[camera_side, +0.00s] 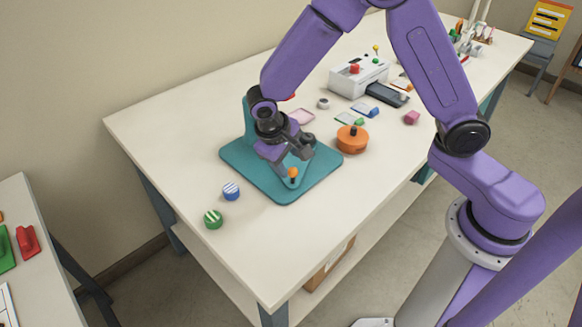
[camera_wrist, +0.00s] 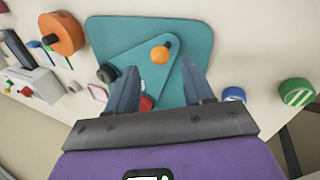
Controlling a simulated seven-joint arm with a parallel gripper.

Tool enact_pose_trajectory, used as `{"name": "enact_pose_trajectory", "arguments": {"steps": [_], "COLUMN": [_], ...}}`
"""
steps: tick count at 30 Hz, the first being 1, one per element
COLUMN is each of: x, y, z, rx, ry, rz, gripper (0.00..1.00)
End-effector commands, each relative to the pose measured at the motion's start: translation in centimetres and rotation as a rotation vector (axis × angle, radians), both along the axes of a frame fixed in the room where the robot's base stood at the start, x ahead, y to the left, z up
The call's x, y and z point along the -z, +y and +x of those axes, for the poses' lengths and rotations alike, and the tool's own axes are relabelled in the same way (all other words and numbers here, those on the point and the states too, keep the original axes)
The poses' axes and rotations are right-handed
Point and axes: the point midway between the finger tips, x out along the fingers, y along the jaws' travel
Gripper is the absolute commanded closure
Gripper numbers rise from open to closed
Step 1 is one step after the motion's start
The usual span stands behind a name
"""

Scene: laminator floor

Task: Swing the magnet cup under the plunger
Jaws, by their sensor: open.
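A teal baseplate (camera_side: 288,191) lies on the table with a teal column (camera_side: 248,118) at its back, partly behind my arm. In the wrist view the base (camera_wrist: 112,30) carries a triangular teal plate (camera_wrist: 152,62) with an orange knob (camera_wrist: 160,54) near one corner. The knob also shows in the side view (camera_side: 292,173). A dark round part (camera_wrist: 107,72) sits at another corner; I cannot tell whether it is the magnet cup. My gripper (camera_wrist: 160,69) is open above the plate, its fingers either side of the knob in the picture. A red part (camera_wrist: 146,102) shows between the fingers. The plunger is not clearly visible.
An orange round pot (camera_side: 352,140) stands right of the base. A blue-striped cap (camera_side: 231,191) and a green-striped cap (camera_side: 213,219) lie to the front left. A white machine (camera_side: 357,76) and small cards are behind.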

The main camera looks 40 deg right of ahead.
Motion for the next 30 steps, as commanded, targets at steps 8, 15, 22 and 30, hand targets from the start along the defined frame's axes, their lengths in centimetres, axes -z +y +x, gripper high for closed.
{"name": "enact_pose_trajectory", "arguments": {"steps": [8, 15, 22, 30], "x": [3.4, 4.1, 4.1, 4.1], "y": [-1.3, -1.6, -1.5, -1.5], "z": [0.2, 0.2, 0.2, 0.2], "rx": [-0.001, 0.0, -0.001, -0.001], "ry": [0.001, 0.001, 0.0, 0.001], "rz": [-0.001, 0.0, 0.0, 0.001], "gripper": [0.48, 0.48, 0.65, 1.0]}}
